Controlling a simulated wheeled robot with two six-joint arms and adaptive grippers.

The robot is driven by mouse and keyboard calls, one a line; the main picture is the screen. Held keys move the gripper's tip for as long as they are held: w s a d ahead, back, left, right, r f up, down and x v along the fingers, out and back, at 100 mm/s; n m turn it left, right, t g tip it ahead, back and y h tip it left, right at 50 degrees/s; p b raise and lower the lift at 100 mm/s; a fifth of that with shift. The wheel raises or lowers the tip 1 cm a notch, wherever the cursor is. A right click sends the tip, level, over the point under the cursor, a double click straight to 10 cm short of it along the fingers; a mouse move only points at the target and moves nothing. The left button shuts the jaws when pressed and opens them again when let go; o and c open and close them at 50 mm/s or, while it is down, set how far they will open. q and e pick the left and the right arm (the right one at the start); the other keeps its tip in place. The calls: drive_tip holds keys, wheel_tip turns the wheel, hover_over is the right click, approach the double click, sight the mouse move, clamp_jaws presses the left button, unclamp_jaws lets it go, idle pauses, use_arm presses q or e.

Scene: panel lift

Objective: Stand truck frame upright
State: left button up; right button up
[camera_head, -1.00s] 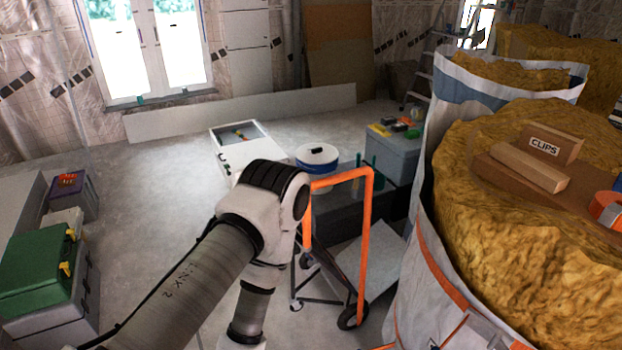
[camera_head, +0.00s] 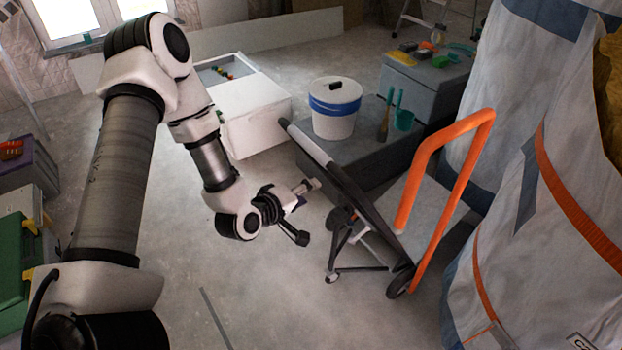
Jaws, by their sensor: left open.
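The truck frame has an orange tubular handle (camera_head: 463,165) and a dark lower part with wheels (camera_head: 398,283) on the floor. It stands tilted at the right of the middle, beside the large white sacks. A dark bar (camera_head: 335,172) slopes down from upper left towards its wheels. My left gripper (camera_head: 304,212) is open and empty. It hangs left of the truck, apart from the orange handle. I cannot tell how near it is to the dark bar. My right gripper is not in view.
Large white sacks (camera_head: 570,180) with orange bands crowd the right. A white bucket (camera_head: 336,120) stands on a dark grey box (camera_head: 375,150) behind the truck. A white box (camera_head: 250,105) stands left of it. Green and grey cases line the left edge.

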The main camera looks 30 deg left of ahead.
sight(307, 150)
use_arm(q)
drive_tip(key=w+a+r+n+t, duration=0.1)
drive_tip(key=w+a+r+n+t+y+b, duration=0.1)
drive_tip(key=a+r+n, duration=0.1)
drive_tip(key=w+a+r+n+t+b, duration=0.1)
drive_tip(key=a+r+t, duration=0.1)
drive_tip(key=shift+r+n, duration=0.2)
drive_tip(key=shift+n, duration=0.2)
drive_tip(key=w, duration=0.7)
drive_tip(key=shift+w+f, duration=0.1)
drive_tip(key=shift+f, duration=0.15)
clamp_jaws()
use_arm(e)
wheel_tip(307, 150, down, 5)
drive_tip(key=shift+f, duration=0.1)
